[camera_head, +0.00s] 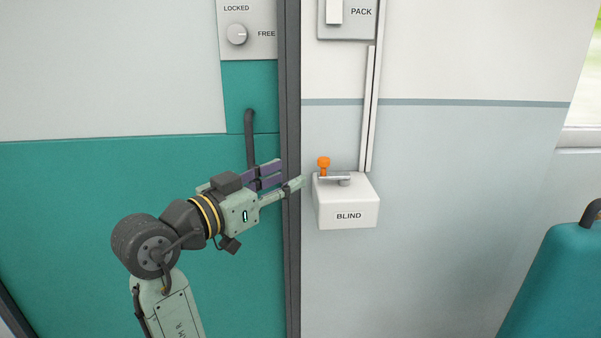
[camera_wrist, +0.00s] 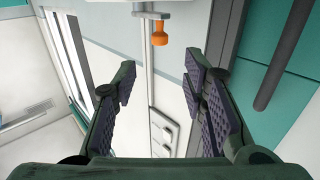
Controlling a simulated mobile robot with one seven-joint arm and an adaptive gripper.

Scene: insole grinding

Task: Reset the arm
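My arm reaches in from the lower left in the head view. My gripper (camera_head: 290,175) is at the dark door post, left of the white BLIND box (camera_head: 348,206). In the wrist view my gripper (camera_wrist: 158,72) is open, with its two padded fingers wide apart and nothing between them. The BLIND box has a metal lever (camera_head: 340,178) with an orange knob (camera_head: 323,165) on top. The orange knob also shows in the wrist view (camera_wrist: 160,33), beyond the fingertips. The fingers look apart from the knob.
A dark door handle (camera_head: 250,135) stands behind my gripper on the teal door (camera_head: 80,210). Above are a LOCKED/FREE dial (camera_head: 236,34) and a PACK switch box (camera_head: 347,18), with a conduit (camera_head: 371,110) below it. A teal seat (camera_head: 560,280) is at the lower right.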

